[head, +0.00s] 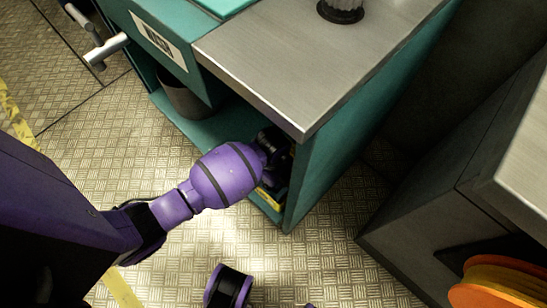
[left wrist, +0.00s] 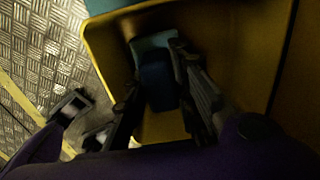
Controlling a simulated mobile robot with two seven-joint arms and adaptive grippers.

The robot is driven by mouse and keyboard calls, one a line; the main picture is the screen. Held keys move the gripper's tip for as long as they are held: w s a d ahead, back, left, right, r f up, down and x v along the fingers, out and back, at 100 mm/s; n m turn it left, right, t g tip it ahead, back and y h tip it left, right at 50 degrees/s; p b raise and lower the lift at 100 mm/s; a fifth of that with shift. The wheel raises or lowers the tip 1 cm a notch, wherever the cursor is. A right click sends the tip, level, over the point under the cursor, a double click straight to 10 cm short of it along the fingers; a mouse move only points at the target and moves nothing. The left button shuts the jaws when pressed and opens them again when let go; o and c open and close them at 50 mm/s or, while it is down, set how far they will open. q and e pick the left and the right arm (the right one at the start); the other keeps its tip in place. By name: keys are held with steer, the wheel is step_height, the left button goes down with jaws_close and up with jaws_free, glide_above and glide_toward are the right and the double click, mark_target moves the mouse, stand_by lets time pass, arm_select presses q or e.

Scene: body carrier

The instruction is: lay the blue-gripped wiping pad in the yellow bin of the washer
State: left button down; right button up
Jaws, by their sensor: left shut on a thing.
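My left gripper (head: 275,150) reaches into the open lower shelf of the teal washer (head: 330,160), under its steel top. In the left wrist view its two dark fingers (left wrist: 160,88) are shut on the blue grip (left wrist: 157,82) of the wiping pad. The pad's teal part (left wrist: 153,42) shows beyond the grip. The pad is within the walls of the yellow bin (left wrist: 105,45); I cannot tell whether it touches the floor. In the head view only a yellow edge of the bin (head: 268,198) shows below the gripper.
A dark grey bucket (head: 184,98) stands on the same teal shelf, further left. The washer's steel top (head: 300,65) overhangs the gripper. A dark cabinet (head: 440,190) and orange discs (head: 497,285) are at the right. The patterned metal floor (head: 330,265) in front is mostly clear.

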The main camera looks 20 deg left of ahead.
arm_select(q)
steer(key=shift+r, duration=0.1)
steer(key=shift+f, duration=0.6)
steer(key=c, duration=1.7)
jaws_free()
steer(key=shift+c, duration=0.2)
